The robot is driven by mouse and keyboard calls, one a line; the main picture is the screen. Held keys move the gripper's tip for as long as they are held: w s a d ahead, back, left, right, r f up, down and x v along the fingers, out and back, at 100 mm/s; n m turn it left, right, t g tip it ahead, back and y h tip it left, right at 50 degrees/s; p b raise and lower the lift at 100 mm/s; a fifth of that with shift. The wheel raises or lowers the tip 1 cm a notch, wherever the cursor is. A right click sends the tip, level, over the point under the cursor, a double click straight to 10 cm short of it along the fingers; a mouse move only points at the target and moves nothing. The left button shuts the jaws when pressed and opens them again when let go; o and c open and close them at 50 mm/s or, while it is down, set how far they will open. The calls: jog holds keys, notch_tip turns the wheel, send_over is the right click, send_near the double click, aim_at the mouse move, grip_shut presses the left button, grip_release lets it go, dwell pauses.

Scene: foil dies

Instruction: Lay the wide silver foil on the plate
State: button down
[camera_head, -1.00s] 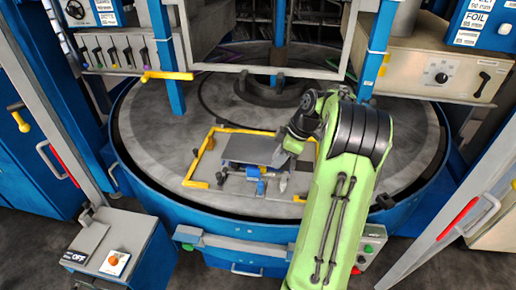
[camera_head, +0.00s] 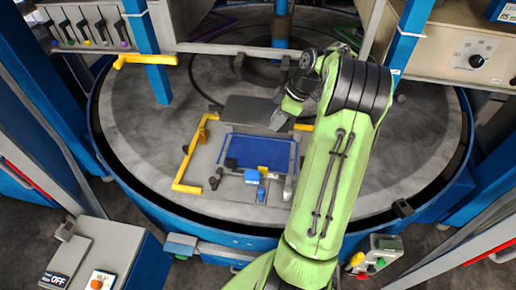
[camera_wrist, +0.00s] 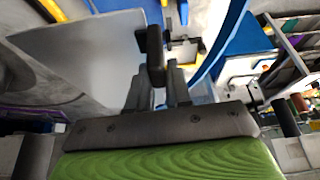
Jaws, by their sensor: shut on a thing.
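The wide silver foil (camera_head: 248,112) is a flat grey sheet in the head view, at the back edge of the yellow-framed fixture. My gripper (camera_head: 281,119) is shut on its right side. In the wrist view the sheet (camera_wrist: 75,55) spreads to the left from my gripper (camera_wrist: 157,62). The plate, which I take to be the flat blue panel (camera_head: 262,151), lies uncovered in the fixture, in front of the sheet. The sheet looks apart from the blue panel; its height above the fixture is hard to tell.
A yellow rail (camera_head: 184,168) borders the fixture's left side. A small blue block (camera_head: 254,176) sits at its front. The round grey table (camera_head: 140,130) is mostly bare around it. A blue post (camera_head: 147,60) and a yellow handle (camera_head: 145,59) stand at the back left.

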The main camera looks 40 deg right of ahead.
jog(key=f+b, duration=0.3)
jog(key=f, duration=0.3)
jog(key=f+b, duration=0.3)
jog(key=f, duration=0.4)
jog(key=f+b, duration=0.4)
jog(key=f, duration=0.2)
jog(key=shift+s+a+f, duration=0.2)
jog(key=shift+s+a, duration=0.1)
jog(key=shift+s, duration=0.05)
jog(key=c, duration=1.1)
grip_release()
jog(key=shift+o, duration=0.2)
